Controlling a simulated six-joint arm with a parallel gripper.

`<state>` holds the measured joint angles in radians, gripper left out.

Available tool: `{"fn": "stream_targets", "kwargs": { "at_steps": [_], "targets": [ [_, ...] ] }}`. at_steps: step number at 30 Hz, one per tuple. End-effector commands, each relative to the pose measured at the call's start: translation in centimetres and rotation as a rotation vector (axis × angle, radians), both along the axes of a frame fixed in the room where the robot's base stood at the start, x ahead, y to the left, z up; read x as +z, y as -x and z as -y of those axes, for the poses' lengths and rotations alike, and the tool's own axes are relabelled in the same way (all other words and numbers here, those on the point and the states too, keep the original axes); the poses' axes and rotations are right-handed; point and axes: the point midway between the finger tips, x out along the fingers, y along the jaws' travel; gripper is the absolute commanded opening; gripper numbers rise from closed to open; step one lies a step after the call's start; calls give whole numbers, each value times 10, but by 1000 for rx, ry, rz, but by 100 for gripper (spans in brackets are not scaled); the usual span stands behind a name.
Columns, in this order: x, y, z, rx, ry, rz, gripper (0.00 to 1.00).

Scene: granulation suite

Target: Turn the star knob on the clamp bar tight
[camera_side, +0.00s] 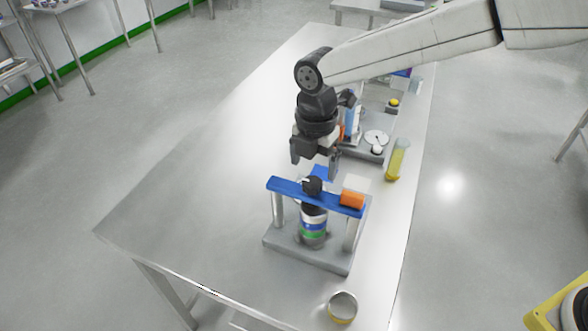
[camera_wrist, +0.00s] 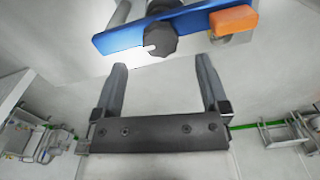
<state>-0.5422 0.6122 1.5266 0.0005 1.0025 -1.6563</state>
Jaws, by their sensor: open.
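The black star knob (camera_side: 313,185) sits on top of the blue clamp bar (camera_side: 287,188), near its middle. The bar spans two metal posts over a grey base plate (camera_side: 307,258). A bottle with white, blue and green bands (camera_side: 313,226) stands under the bar. In the wrist view the knob (camera_wrist: 160,38) shows a white mark at its left, and the blue bar (camera_wrist: 120,38) runs behind it. My gripper (camera_side: 314,168) is above and behind the knob, its fingers apart and empty. In the wrist view the gripper (camera_wrist: 162,72) fingertips are short of the knob, not touching it.
An orange block (camera_side: 352,198) is on the bar's right end. A round tin (camera_side: 342,307) stands at the table's near edge. The steel table (camera_side: 190,205) is clear at left.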

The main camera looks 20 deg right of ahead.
Motion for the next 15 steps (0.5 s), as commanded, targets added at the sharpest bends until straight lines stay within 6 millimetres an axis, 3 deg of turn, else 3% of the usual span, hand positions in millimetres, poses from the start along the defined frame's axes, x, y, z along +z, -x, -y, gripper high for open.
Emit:
{"fn": "stream_targets", "kwargs": {
  "at_steps": [7, 15],
  "targets": [
    [-30, 0, 0, 0, 0, -1, 94],
    [-43, 0, 0, 0, -1, 0, 94]
  ]
}}
